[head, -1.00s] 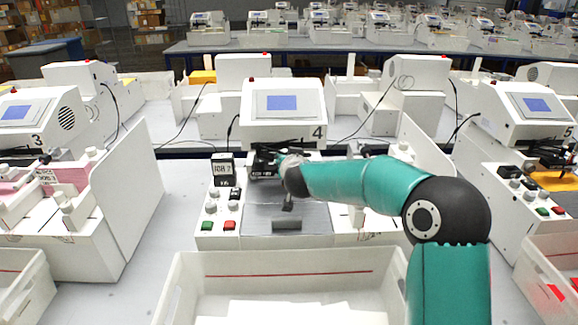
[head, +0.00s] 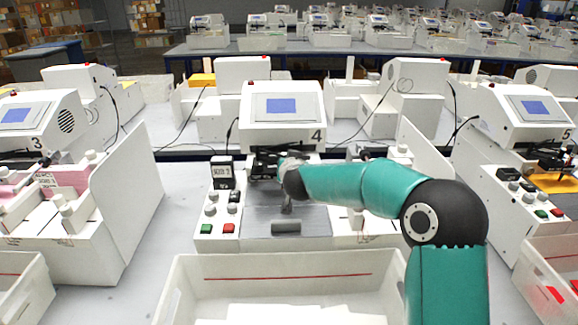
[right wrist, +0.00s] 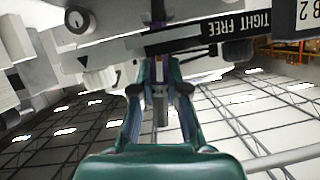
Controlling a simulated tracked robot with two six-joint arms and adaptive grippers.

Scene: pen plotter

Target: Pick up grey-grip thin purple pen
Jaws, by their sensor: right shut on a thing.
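The plotter numbered 4 (head: 281,104) stands in the middle, its dark pen carriage (head: 262,163) above a grey plate (head: 300,222). My right gripper (right wrist: 160,90) is at the carriage, its teal fingers shut on a thin upright grey piece (right wrist: 160,112), which looks like the pen's grip. A little purple (right wrist: 203,78) shows behind the fingers, under a black bar marked TIGHT FREE (right wrist: 225,28). Most of the pen is hidden. In the head view the wrist covers the fingertips. My left gripper is out of view.
A white bin (head: 290,264) with paper stands in front. Plotters 3 (head: 35,118) and 5 (head: 530,112) flank this one, with white side panels between.

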